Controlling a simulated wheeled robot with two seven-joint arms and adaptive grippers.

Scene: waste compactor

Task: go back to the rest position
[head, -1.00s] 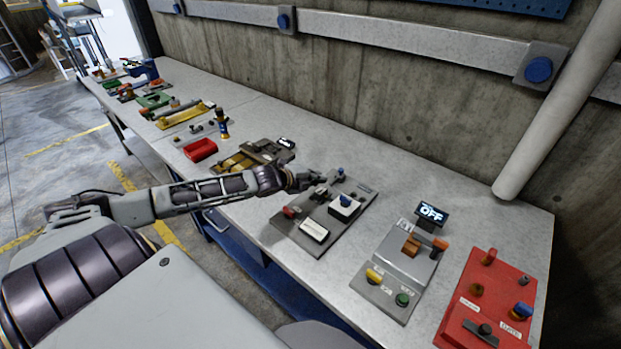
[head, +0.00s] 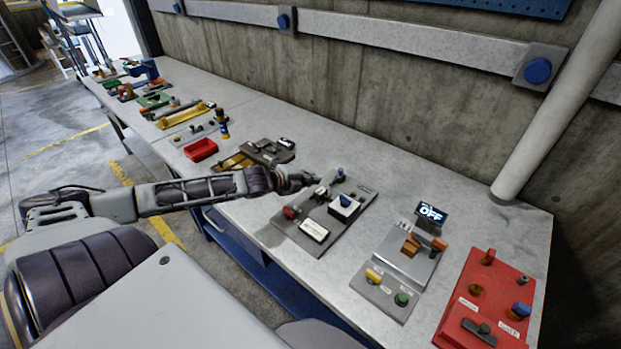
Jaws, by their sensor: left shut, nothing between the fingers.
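My left gripper (head: 296,181) is shut and empty. It hangs just above the back left part of a grey control board (head: 322,241), at the end of my left arm, which comes in from the left over the bench. Whether the gripper touches the board cannot be told. My right gripper is not in view.
The long grey workbench (head: 300,153) runs along a concrete wall. Right of the board stand a grey panel with an OFF display (head: 431,213) and a red panel (head: 466,316). A red bin (head: 201,150) and several tools lie further back left.

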